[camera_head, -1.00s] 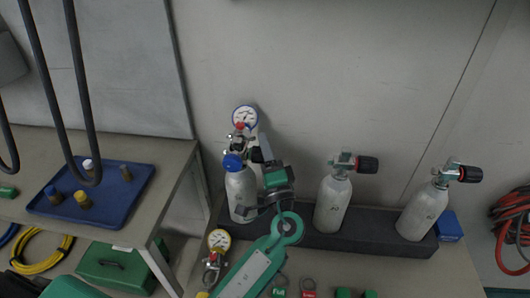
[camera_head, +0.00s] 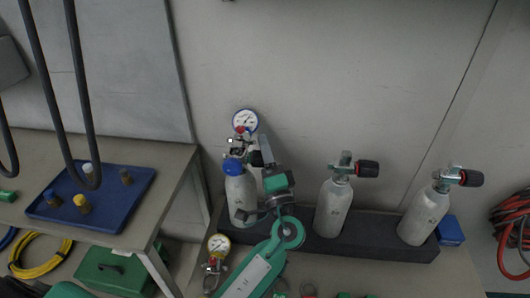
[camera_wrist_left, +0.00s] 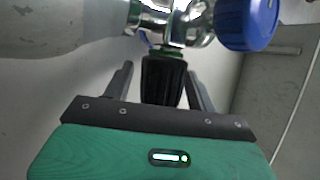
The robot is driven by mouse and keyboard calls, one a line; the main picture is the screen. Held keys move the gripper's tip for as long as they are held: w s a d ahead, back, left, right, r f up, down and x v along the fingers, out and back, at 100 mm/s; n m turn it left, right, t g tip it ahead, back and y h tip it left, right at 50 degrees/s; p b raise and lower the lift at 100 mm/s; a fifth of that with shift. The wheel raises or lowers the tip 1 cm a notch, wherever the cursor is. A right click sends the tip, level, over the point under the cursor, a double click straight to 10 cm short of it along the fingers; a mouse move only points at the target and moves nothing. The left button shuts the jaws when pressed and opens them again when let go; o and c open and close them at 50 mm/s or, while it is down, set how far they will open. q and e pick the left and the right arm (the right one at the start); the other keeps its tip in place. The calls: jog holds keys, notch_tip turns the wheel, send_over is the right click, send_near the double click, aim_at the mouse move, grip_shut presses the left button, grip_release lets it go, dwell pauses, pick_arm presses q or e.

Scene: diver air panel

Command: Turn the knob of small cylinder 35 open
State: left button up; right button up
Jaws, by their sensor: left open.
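A grey small cylinder (camera_head: 241,197) stands at the left of the black rack, with a chrome valve, a blue cap (camera_head: 232,167) and a gauge (camera_head: 245,121) on top. Its number is not readable. My left gripper (camera_head: 264,150) is beside its valve. In the left wrist view, the valve's black knob (camera_wrist_left: 163,78) sits between the open fingers of the left gripper (camera_wrist_left: 160,82). A gap shows at the left finger; the right finger is close to the knob, and contact there cannot be told. The blue cap (camera_wrist_left: 248,22) is at upper right. My right gripper is out of view.
Two more grey cylinders, a middle one (camera_head: 333,207) and a right one (camera_head: 424,215), with black knobs stand in the rack (camera_head: 375,238). A second gauge (camera_head: 218,244) is in front. A blue tray (camera_head: 118,215) lies on the left table. The wall behind is bare.

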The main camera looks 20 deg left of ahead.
pick_arm(q)
jog(key=shift+s+d+f, duration=0.2)
jog(key=shift+s, duration=0.05)
jog(key=b+v, duration=0.3)
jog(key=v, duration=1)
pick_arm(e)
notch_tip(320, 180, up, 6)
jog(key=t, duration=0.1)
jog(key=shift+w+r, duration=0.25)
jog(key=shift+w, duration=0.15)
